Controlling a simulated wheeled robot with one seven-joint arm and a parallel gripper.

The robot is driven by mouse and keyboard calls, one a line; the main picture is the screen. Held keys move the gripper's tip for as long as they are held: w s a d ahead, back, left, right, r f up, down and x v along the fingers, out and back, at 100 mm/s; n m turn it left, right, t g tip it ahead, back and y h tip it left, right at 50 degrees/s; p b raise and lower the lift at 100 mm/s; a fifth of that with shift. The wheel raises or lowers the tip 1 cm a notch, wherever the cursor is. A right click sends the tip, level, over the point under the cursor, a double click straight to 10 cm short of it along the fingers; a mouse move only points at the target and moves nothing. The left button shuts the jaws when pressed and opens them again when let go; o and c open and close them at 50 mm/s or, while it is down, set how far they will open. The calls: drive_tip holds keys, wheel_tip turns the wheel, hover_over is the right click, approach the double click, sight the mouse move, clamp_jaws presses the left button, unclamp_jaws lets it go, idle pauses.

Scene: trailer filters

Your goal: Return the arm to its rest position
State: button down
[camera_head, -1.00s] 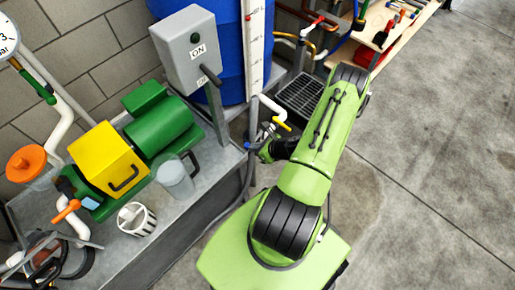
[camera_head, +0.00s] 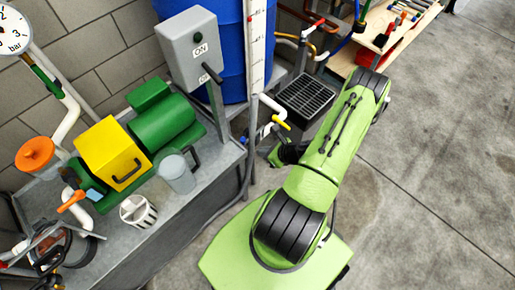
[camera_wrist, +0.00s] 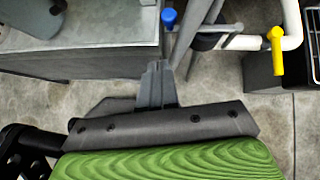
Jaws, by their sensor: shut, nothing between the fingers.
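My green arm (camera_head: 330,150) is folded above my green base in the head view, with its upper link slanting up to the right. The wrist end points left, toward the metal bench. My gripper (camera_wrist: 157,70) shows in the wrist view as two grey fingers closed together with nothing between them. It is in front of the bench side, left of the white pipe, and touches nothing that I can make out. In the head view the fingers are too small to tell apart from the pipework.
The metal bench (camera_head: 185,222) bears a green pump (camera_head: 165,124) with a yellow box (camera_head: 112,152), a clear cup (camera_head: 176,174) and a white strainer basket (camera_head: 137,210). A switch box (camera_head: 190,48), blue tank (camera_head: 228,55) and yellow-handled valve (camera_head: 281,125) stand near the wrist. Floor is clear at right.

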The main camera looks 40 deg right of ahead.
drive_tip(key=v, duration=0.4)
drive_tip(key=a+p+v, duration=0.1)
drive_tip(key=shift+s+d+r, duration=0.15)
drive_tip(key=shift+s+r, duration=0.15)
drive_tip(key=shift+s, duration=0.05)
